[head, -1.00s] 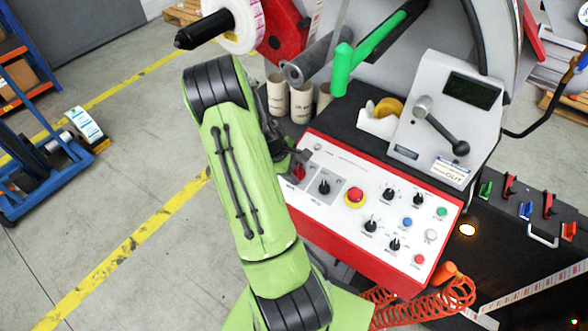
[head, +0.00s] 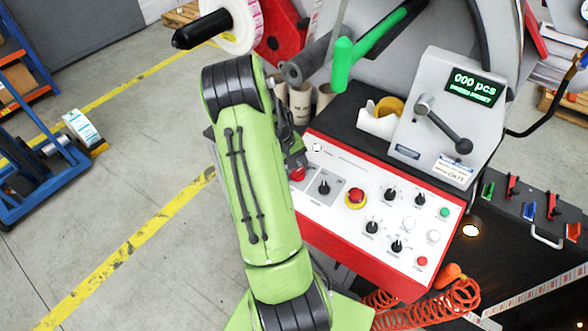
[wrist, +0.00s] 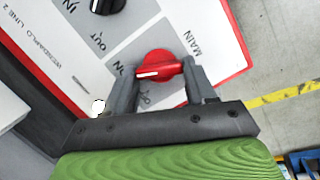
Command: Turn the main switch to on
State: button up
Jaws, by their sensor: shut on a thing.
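The main switch is a red rotary knob (wrist: 158,66) on the panel beside the printed word MAIN in the wrist view. Its bar handle lies almost level in that view, with the white mark at its left end, toward the partly covered ON label. My gripper (wrist: 158,74) has one finger on each end of the handle and is shut on it. In the head view a bit of the red switch (head: 297,174) shows beside my arm, which hides most of my gripper.
The white control panel (head: 330,210) carries several black knobs, buttons and a red emergency stop (head: 356,198). The counter display (head: 474,88) is lit and reads 000 pcs. A small round lamp (head: 317,147) glows white. Cardboard cores (head: 301,101) stand behind my wrist.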

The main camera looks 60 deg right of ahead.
jog(key=shift+d+m, duration=0.1)
jog(key=shift+m, duration=0.6)
jog(key=o, duration=1)
jog(key=shift+o, duration=0.2)
jog(key=shift+r, duration=0.1)
jog(key=p+v, duration=0.2)
jog(key=v, duration=1.3)
jog(key=shift+r+p, duration=0.3)
jog(key=shift+r, duration=0.05)
